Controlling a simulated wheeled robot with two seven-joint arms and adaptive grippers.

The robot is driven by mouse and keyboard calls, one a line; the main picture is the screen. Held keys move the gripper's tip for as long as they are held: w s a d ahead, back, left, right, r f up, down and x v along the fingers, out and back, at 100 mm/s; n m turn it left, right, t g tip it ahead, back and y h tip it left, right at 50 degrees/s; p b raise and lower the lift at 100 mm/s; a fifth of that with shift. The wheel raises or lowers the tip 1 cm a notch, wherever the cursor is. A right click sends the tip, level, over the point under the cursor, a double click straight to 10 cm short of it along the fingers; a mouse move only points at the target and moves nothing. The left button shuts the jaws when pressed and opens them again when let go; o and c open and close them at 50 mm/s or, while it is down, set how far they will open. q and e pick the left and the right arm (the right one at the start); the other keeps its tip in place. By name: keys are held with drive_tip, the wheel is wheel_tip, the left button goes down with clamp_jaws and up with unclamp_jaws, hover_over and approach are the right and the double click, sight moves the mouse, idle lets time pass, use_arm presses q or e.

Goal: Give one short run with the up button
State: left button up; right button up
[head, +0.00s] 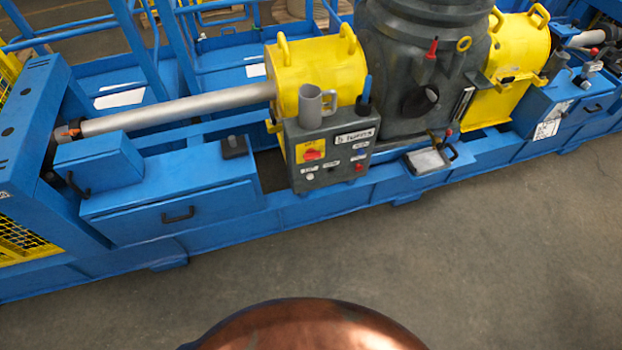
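A grey control box (337,176) stands at the front of the blue machine frame, below the left yellow guard. It has a red rotary switch (313,155) on a yellow plate, a small white round button (310,177) at lower left and a red button (358,168) at lower right. A grey mug (311,108) and a blue-handled tool (366,92) stand on top of the box. Neither gripper is in view.
The left yellow guard (318,70) covers the end of a silver shaft (180,108). A dark grey gear housing (405,65) stands to its right, with a small tray (427,160) at its foot. The grey floor (420,255) in front is clear.

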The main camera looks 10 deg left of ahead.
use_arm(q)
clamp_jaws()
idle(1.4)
